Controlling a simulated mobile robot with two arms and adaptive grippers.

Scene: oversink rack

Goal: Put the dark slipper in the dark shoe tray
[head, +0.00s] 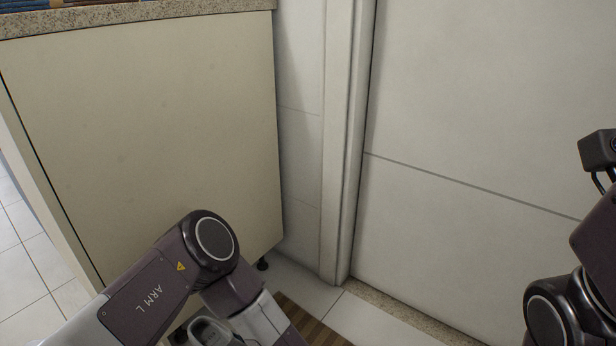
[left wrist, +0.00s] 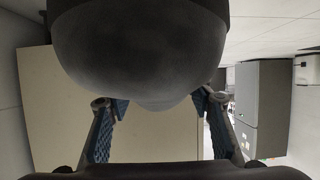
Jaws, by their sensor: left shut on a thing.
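The dark slipper (left wrist: 140,50) fills the upper middle of the left wrist view, very close to the camera, as a rounded dark grey shape. My left gripper (left wrist: 160,103) has its blue-padded fingers on either side of the slipper's lower part and is shut on it. In the head view my left arm reaches down to the bottom edge; the slipper cannot be made out there. My right arm shows at the right edge, with its fingers outside the picture. The dark shoe tray cannot be made out in either view.
A beige cabinet (head: 150,130) with a granite top (head: 140,14) stands at the left. A pale door or wall panel (head: 490,120) fills the right, with a white post (head: 345,140) beside it. A brown striped mat (head: 308,322) lies on the tiled floor, partly behind my left arm.

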